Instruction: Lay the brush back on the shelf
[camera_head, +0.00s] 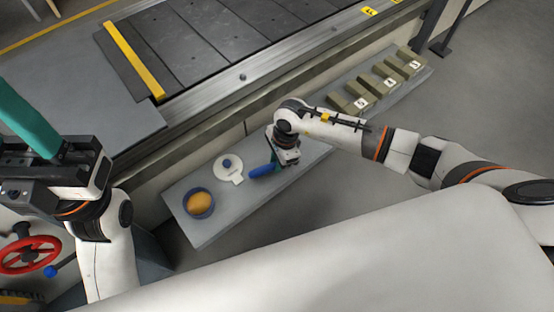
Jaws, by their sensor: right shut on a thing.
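The shelf (212,226) is a long grey ledge running along the side of the conveyor. My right gripper (276,163) is over its middle, pointing down and shut on a blue thing, which I take for the brush (262,171). The blue part sticks out to the left, low over or touching the shelf; I cannot tell which. The rest of it is hidden by the gripper. My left gripper (62,168) is at the left edge, away from the shelf. A teal cylinder (28,115) rises by it; its fingertips are not clear.
On the shelf are a dark blue bowl (199,203) with an orange-yellow thing and a white disc (228,167) with a blue knob. Several numbered olive blocks (385,82) stand at its right end. The slat conveyor (215,45) lies behind. A red handwheel (30,254) is lower left.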

